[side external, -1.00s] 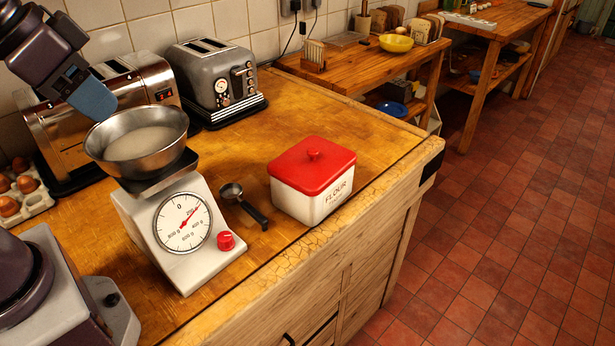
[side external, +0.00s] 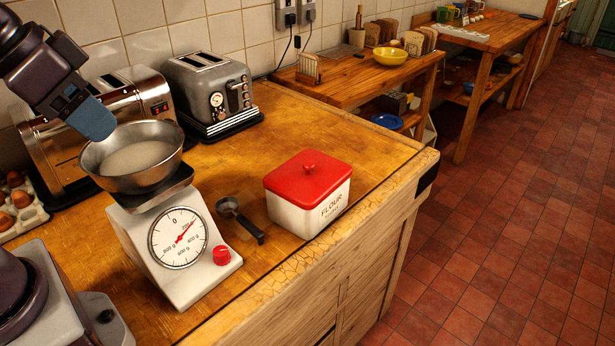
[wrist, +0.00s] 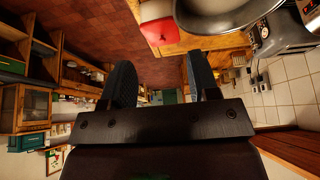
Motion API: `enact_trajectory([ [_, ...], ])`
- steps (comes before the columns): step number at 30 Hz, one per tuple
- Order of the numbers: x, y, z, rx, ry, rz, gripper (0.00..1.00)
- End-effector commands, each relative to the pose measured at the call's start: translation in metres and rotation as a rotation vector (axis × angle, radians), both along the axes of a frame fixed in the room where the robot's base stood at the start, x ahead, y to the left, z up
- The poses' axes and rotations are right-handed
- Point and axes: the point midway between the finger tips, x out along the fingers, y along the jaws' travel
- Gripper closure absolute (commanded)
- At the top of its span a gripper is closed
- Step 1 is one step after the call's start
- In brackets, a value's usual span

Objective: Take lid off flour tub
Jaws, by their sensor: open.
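The flour tub (side external: 318,217) is a white square box marked FLOUR, standing upright on the wooden counter near its front edge. My gripper (side external: 92,118) is up at the left, by the back rim of the metal scale bowl, well away from the tub. In the wrist view my gripper (wrist: 162,82) has its two dark fingers apart with nothing between them. The red lid (wrist: 162,32) shows beyond the fingers at the top, its tub partly cut off.
A white kitchen scale (side external: 180,240) carrying a metal bowl (side external: 130,160) of pale powder stands between my gripper and the tub. A black measuring scoop (side external: 240,220) lies beside the tub. Toasters (side external: 210,95) stand behind, and eggs (side external: 20,198) are at the left. Counter right of the tub is clear.

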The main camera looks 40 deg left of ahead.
Motion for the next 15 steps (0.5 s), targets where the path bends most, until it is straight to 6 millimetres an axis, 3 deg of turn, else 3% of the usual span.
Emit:
enact_trajectory([
  [5, 0.022, -0.002, -0.017, -0.003, 0.130, -0.009, 0.45],
  [15, 0.144, -0.008, -0.033, -0.063, 0.332, 0.155, 0.45],
])
